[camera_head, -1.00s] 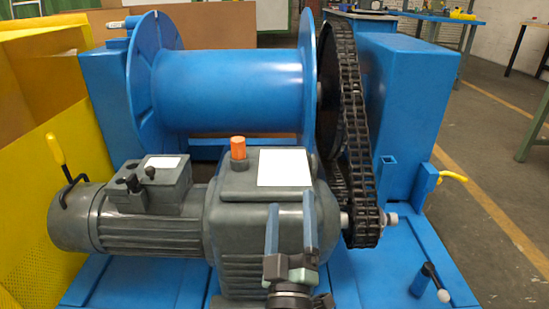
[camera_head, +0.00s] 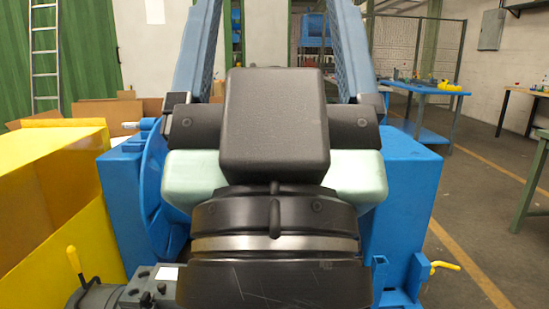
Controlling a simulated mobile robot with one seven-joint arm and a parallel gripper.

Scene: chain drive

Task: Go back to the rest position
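My gripper (camera_head: 272,30) fills the middle of the head view, close to the camera, with its black wrist at the bottom. Its two blue fingers stand wide apart and point up and away, their tips cut off by the top edge. Nothing shows between them but the far background, so it is open and empty. Behind it is the blue winch machine (camera_head: 412,190), mostly hidden. The left flange of its drum (camera_head: 155,190) shows at the left. The chain is hidden behind my gripper. A part of the grey motor (camera_head: 140,290) shows at the bottom left.
Yellow panels (camera_head: 75,215) stand close on the left, with cardboard boxes (camera_head: 95,110) behind. A yellow-handled lever (camera_head: 443,267) sticks out at the machine's right. A blue workbench (camera_head: 425,90) and a green-legged table (camera_head: 535,190) stand on the right. The floor between (camera_head: 480,215) is clear.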

